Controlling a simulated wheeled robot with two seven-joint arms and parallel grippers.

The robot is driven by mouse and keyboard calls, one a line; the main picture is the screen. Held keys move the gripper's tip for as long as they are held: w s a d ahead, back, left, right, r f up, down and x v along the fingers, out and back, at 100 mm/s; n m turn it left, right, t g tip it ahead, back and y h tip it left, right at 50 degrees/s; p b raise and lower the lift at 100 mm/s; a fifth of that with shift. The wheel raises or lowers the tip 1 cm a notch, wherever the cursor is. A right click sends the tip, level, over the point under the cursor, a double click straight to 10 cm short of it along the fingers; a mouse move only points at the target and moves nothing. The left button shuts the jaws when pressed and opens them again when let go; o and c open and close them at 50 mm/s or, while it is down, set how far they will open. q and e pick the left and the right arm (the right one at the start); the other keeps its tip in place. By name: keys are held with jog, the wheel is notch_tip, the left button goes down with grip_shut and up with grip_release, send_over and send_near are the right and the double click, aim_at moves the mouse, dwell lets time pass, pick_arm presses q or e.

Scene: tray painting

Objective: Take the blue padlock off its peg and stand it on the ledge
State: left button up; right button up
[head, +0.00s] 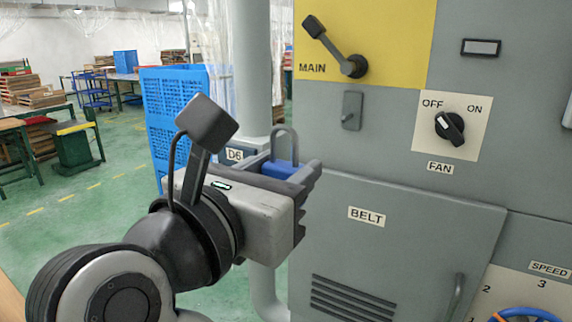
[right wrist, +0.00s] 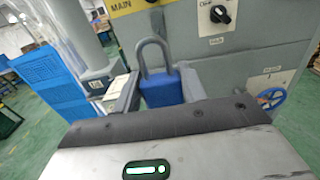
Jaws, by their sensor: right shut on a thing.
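The blue padlock (head: 281,169) is upright between the fingers of my right gripper (head: 291,176), with its grey shackle pointing up. In the right wrist view the padlock (right wrist: 162,88) sits between the two fingers of the gripper (right wrist: 160,92), which is shut on its body. The peg (head: 350,115) on its small grey plate is bare, to the right of the padlock. A grey ledge with a D6 label (head: 235,155) shows behind the gripper; the label (right wrist: 96,84) is left of the padlock in the wrist view. The fingers hide the padlock's lower part. My left gripper is not in view.
The grey cabinet carries a MAIN lever (head: 335,48), a FAN knob (head: 450,127) and a BELT door (head: 400,240) with a handle. A blue wheel (head: 525,314) is at lower right. A blue perforated panel (head: 172,125) and a grey post (head: 249,60) stand at the left.

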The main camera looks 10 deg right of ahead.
aim_at(278, 169)
jog(key=shift+r+v, duration=0.15)
jog(key=shift+v, duration=0.6)
jog(key=shift+r+v, duration=0.1)
jog(key=shift+v, duration=0.65)
dwell(0.3)
